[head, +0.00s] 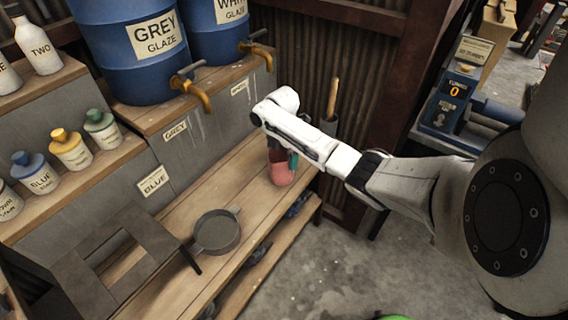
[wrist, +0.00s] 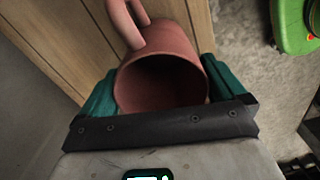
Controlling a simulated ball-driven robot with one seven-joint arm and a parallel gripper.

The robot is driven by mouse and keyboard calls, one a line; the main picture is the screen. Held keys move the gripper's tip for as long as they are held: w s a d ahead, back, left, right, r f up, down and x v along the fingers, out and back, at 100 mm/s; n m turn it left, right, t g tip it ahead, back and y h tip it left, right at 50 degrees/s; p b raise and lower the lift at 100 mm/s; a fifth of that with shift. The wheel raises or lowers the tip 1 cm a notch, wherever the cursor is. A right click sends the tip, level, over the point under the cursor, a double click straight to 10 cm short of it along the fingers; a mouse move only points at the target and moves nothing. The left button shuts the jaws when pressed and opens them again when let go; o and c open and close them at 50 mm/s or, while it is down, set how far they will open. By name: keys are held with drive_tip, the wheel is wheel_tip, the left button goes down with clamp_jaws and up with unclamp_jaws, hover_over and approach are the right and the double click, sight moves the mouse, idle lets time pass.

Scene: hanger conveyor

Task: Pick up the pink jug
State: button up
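The pink jug (head: 282,172) stands on the wooden bench at its right part, below my arm in the head view. In the wrist view the jug (wrist: 162,80) shows its open, empty-looking mouth, with its handle toward the top left. My gripper (wrist: 158,92) has its green fingers on either side of the jug, left and right, close to its wall. In the head view the gripper (head: 290,160) is largely hidden behind my arm at the jug's upper part. I cannot tell whether the fingers press on the jug.
A grey sieve-like pan (head: 216,232) sits on the bench (head: 248,180) left of the jug. Blue glaze barrels (head: 130,45) with taps stand on the shelf behind. A dark holder with a wooden handle (head: 333,98) stands at the back. A green object (wrist: 294,25) lies on the floor.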

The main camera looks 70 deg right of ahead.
drive_tip(key=c, duration=0.9)
drive_tip(key=shift+r, duration=0.2)
drive_tip(key=shift+r, duration=0.25)
drive_tip(key=s+a+r+p, duration=0.7)
drive_tip(key=s+a+r, duration=0.1)
drive_tip(key=s+r, duration=0.3)
drive_tip(key=shift+s+a+r, duration=0.15)
drive_tip(key=shift+r, duration=0.45)
